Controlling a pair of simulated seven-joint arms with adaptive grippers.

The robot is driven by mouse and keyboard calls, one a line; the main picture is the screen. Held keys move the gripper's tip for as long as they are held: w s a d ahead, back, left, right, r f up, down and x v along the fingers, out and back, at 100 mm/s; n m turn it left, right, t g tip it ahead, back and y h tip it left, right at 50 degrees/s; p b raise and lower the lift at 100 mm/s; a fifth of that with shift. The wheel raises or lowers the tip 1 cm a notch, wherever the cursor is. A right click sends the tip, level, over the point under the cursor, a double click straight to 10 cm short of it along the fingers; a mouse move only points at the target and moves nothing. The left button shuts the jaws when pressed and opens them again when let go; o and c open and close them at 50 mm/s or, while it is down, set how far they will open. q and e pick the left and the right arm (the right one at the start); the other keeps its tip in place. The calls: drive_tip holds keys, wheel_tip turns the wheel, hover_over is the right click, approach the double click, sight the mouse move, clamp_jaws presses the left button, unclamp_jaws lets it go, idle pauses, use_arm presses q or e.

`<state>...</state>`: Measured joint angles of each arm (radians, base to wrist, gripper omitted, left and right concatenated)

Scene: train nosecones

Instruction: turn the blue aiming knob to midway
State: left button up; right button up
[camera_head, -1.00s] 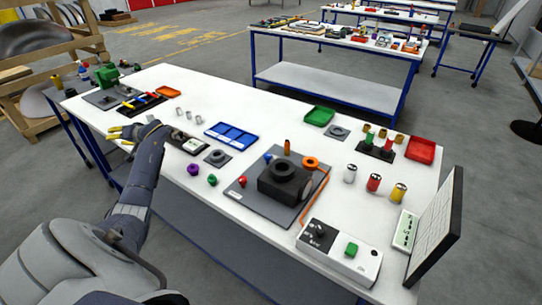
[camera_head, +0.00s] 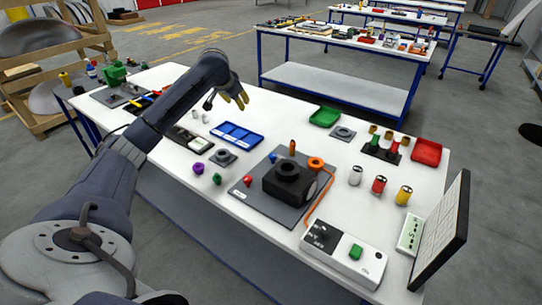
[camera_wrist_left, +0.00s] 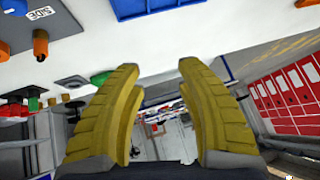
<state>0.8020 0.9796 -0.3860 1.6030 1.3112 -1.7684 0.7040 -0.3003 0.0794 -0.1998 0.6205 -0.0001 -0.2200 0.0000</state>
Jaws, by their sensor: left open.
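The blue knob (camera_head: 273,157) sits at the back left of the grey plate (camera_head: 262,212), beside the black block with a round top (camera_head: 289,182). My left gripper (camera_head: 243,98) is raised above the far side of the table, behind the blue tray and apart from the knob. Its yellow fingers (camera_wrist_left: 165,75) are spread and empty. My right gripper is out of view.
The blue compartment tray (camera_head: 236,135) lies left of the plate. A red knob (camera_head: 248,181) and an orange ring (camera_head: 316,164) with a cable are on the plate. A white switch box (camera_head: 343,252) and tilted screen (camera_head: 444,229) stand at the front right.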

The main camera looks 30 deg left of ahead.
use_arm(q)
drive_tip(key=s+d+m+g+h, duration=0.1)
drive_tip(key=s+d+m+h, duration=0.1)
drive_tip(key=d, duration=0.5)
drive_tip(key=m+g+h, duration=0.2)
approach(272, 155)
drive_tip(key=x, duration=1)
drive_tip(key=shift+w+d+f, duration=0.1)
drive_tip(key=shift+w, duration=0.05)
drive_tip(key=shift+c, duration=0.5)
clamp_jaws()
